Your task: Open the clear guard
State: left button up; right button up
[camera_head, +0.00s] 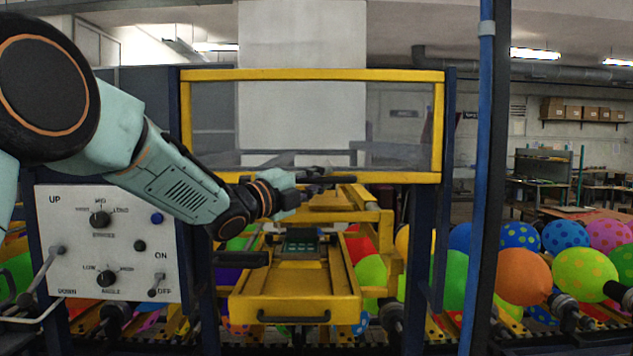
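The clear guard (312,74) is a see-through panel in a yellow frame, mounted between dark blue posts above the machine. Its lower yellow bar (400,178) is level with the top of the open space under it. My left arm comes in from the left across the guard's lower left corner. My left gripper (325,180) is at the middle of the lower bar and overlaps it in the picture. I cannot tell whether it touches the bar or whether its dark fingers are open or shut. My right gripper is not in view.
A white control panel (75,215) with knobs and switches stands at the left. A yellow tray (300,305) with a dark handle sits below the guard. A blue post (485,180) rises at the right. Patterned balloons (525,277) line both sides.

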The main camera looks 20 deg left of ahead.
pick_arm(q)
jog(key=o, duration=0.4)
jog(key=shift+d, duration=0.25)
jog(key=shift+a, duration=0.2)
jog(key=shift+s+a, duration=0.15)
jog(key=shift+a, duration=0.1)
jog(key=v, duration=1.1)
jog(key=shift+s+d, duration=0.1)
jog(key=shift+s, duration=0.15)
jog(key=shift+s, duration=0.15)
